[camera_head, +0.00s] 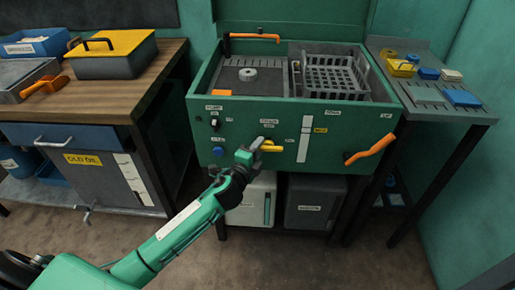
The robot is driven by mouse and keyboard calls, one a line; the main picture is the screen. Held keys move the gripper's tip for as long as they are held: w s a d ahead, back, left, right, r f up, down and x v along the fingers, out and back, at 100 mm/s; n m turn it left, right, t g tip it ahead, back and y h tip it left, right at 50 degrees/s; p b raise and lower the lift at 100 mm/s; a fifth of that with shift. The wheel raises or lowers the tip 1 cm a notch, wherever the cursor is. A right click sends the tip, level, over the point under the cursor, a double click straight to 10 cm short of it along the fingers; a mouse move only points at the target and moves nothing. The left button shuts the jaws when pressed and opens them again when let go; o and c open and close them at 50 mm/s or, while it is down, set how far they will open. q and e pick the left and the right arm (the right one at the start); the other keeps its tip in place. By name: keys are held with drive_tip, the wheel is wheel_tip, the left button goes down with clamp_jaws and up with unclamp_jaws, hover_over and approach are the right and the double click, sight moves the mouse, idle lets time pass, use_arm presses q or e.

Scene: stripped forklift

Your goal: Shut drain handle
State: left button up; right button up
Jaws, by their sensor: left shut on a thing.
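A green washing unit (330,167) stands in the middle, with small labels and controls on its front panel. A yellow handle (272,148) sticks out to the right on this panel, roughly level, below a small label. My left gripper (259,147) is at the handle's left part, shut on it, and covers some of it. A large orange handle (369,149) sits at the panel's right end, tilted up to the right. The label text is too small to tell which one is the drain. My right gripper is not in view.
A wooden-topped bench (140,87) with a yellow-lidded box (112,53) stands at the left. A grey side table (440,93) with small parts stands at the right. A white bin (254,200) and a dark bin (310,203) sit under the unit. The floor in front is clear.

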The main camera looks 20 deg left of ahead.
use_arm(q)
drive_tip(key=o, duration=0.7)
drive_tip(key=shift+s+d+f, duration=0.1)
drive_tip(key=shift+d+f, duration=0.05)
drive_tip(key=shift+d, duration=0.25)
drive_tip(key=shift+o, duration=0.2)
drive_tip(key=shift+a, duration=0.1)
drive_tip(key=shift+s+a, duration=0.1)
drive_tip(key=shift+s, duration=0.35)
drive_tip(key=s+a, duration=0.1)
drive_tip(key=s, duration=1.1)
drive_tip(key=shift+s, duration=0.35)
drive_tip(key=shift+a, duration=0.1)
